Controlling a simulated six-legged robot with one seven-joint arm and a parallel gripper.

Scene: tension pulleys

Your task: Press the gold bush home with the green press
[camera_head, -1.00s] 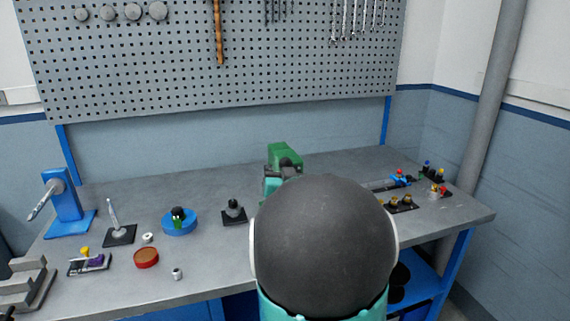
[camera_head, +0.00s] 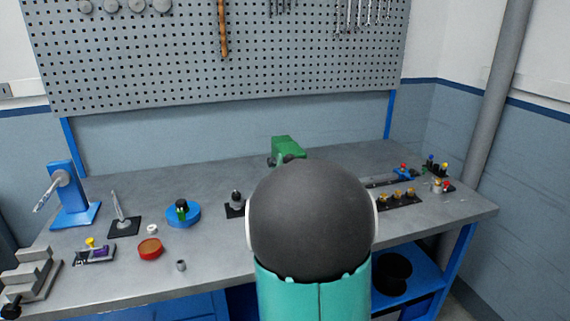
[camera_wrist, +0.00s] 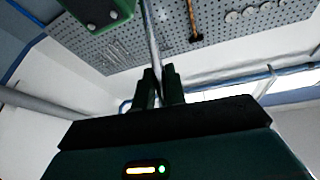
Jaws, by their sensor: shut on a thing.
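The green press (camera_head: 287,149) stands at the back middle of the bench, its lower part hidden behind my arm. In the wrist view its green body (camera_wrist: 100,10) shows at the top left. My gripper (camera_wrist: 159,88) is shut on a thin silver rod (camera_wrist: 152,35), which looks like the press lever and runs upward in that view. In the head view my gripper is hidden behind my arm. I cannot make out a gold bush in the press. Small gold pieces (camera_head: 397,194) sit on a black holder at the right.
A blue stand (camera_head: 68,195), a black base with a rod (camera_head: 124,226), a blue disc (camera_head: 183,214), a red round dish (camera_head: 150,249) and stepped grey blocks (camera_head: 32,275) occupy the left. A black base with a peg (camera_head: 236,206) is just left of my arm. A pegboard (camera_head: 150,60) rises behind.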

